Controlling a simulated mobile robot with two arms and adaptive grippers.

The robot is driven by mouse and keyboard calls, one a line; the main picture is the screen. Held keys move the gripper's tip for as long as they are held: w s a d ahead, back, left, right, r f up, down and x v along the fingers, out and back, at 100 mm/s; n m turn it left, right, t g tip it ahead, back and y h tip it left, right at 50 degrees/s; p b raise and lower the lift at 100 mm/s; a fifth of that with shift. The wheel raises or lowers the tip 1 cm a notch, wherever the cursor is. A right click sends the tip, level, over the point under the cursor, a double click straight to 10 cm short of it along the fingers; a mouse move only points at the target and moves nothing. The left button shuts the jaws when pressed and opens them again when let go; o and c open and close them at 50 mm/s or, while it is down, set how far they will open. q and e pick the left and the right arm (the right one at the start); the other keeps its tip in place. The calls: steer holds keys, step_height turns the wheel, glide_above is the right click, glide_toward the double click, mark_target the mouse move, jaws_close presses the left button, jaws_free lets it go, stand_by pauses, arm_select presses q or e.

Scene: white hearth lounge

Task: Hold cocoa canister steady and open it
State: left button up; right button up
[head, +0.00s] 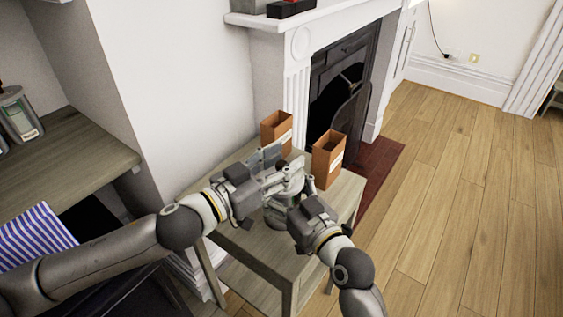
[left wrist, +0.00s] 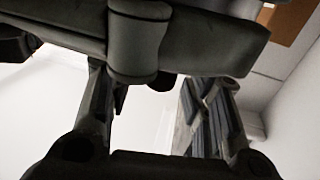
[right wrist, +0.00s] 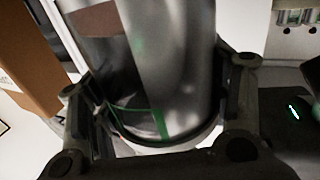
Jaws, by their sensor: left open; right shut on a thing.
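The cocoa canister (head: 273,214) stands on the small wooden table, largely hidden by my grippers in the head view. In the right wrist view it is a clear, silvery cylinder (right wrist: 165,75) with a green line near its end. My right gripper (head: 286,208) is shut on its side, with a finger on each side of it in the right wrist view. My left gripper (head: 272,164) is open around the upper part of the canister. Dark gripper parts fill much of the left wrist view, and I cannot tell there whether it touches the lid.
Two brown open-topped boxes (head: 328,160) (head: 276,132) stand on the table (head: 262,243) close behind my grippers. The fireplace (head: 345,85) is beyond. A labelled jar (head: 20,117) stands on the left shelf, with a blue-striped cloth (head: 35,236) below. Wooden floor lies clear at right.

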mark_target(282, 163)
arm_select(q)
steer(key=shift+c, duration=0.4)
jaws_close()
steer(key=shift+r, duration=0.2)
steer(key=shift+r, duration=0.9)
steer(key=shift+r, duration=2.05)
arm_select(e)
steer(key=o, duration=1.5)
steer(key=shift+o, duration=0.2)
